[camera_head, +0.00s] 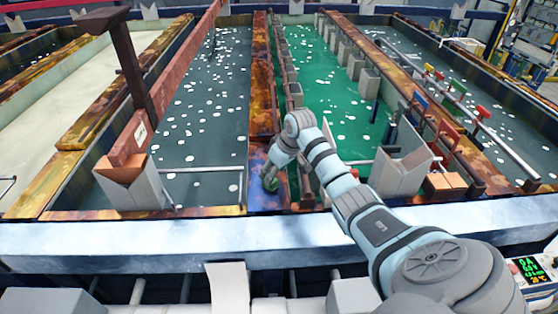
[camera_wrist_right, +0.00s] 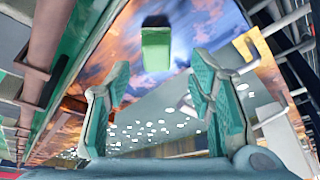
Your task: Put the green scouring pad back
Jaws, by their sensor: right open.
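The green scouring pad (camera_wrist_right: 156,50) shows in the right wrist view as a small pale-green block with a dark far end. It lies beyond my fingertips, roughly centred between them, against a rusty orange and blue-grey surface. My right gripper (camera_wrist_right: 159,78) is open, with its teal fingers apart on either side and nothing between them. In the head view my right gripper (camera_head: 269,180) hangs low over the near end of the rusty divider (camera_head: 262,110) between two tanks. The pad cannot be told apart there. My left gripper is not in view.
A tank of green liquid (camera_head: 310,60) lies right of the divider, and a dark grey-green tank (camera_head: 205,110) lies left. A white box (camera_head: 402,172) stands right of my arm. Another holder (camera_head: 135,185) with a brown post stands left. A pale blue rim (camera_head: 150,240) runs along the front.

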